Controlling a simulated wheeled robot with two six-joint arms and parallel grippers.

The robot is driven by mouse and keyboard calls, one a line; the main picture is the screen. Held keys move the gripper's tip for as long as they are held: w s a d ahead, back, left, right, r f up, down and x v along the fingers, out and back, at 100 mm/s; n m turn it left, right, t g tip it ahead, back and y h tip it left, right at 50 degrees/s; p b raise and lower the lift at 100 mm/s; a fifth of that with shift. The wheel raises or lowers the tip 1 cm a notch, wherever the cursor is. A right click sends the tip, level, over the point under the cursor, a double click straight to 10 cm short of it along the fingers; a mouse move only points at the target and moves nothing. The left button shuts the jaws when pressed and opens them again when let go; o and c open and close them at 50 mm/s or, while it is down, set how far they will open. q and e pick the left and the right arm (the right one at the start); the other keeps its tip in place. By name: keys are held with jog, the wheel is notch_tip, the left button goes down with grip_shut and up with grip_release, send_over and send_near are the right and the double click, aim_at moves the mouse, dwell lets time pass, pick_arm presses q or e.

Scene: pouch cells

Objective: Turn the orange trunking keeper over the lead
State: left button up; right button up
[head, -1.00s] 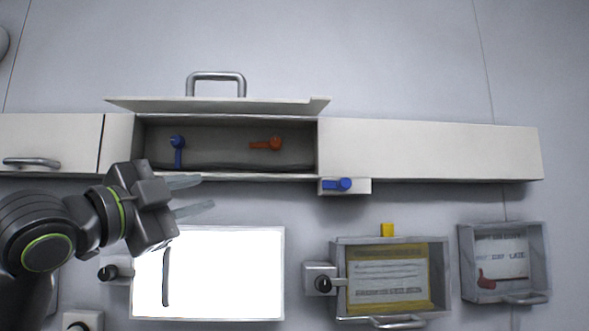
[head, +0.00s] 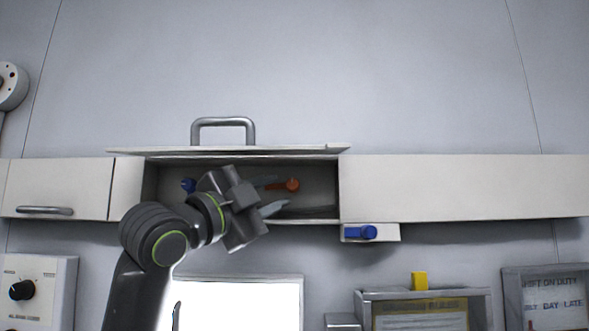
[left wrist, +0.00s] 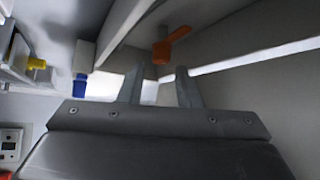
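The orange keeper (head: 291,184) is inside the open trunking section (head: 325,190), towards its right end. It also shows in the left wrist view (left wrist: 162,50), just beyond the fingertips and between them. My left gripper (head: 272,195) is at the opening of the trunking, left of the orange keeper. Its fingers are spread, and nothing shows between them. In the left wrist view the two fingers (left wrist: 160,72) stand apart. A blue keeper (head: 188,185) inside the trunking is partly hidden by my left gripper. I cannot make out the lead. My right gripper is not in view.
The raised lid (head: 300,150) with its handle (head: 223,122) is above the opening. A blue keeper (head: 361,232) sits on a small white block below the trunking's right part. A bright panel (head: 240,300), a yellow tab (head: 419,281) and framed boxes are lower down.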

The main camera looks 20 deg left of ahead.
aim_at(290, 186)
pick_arm(q)
jog(key=p+x, duration=0.1)
jog(key=x, duration=0.1)
jog(key=p+x, duration=0.1)
jog(key=x, duration=0.2)
jog(key=shift+r+p, duration=0.25)
jog(key=shift+p, duration=0.1)
jog(key=shift+w+d, duration=0.25)
jog(key=shift+w, duration=0.25)
jog(key=shift+a, duration=0.1)
jog(key=shift+c, duration=0.2)
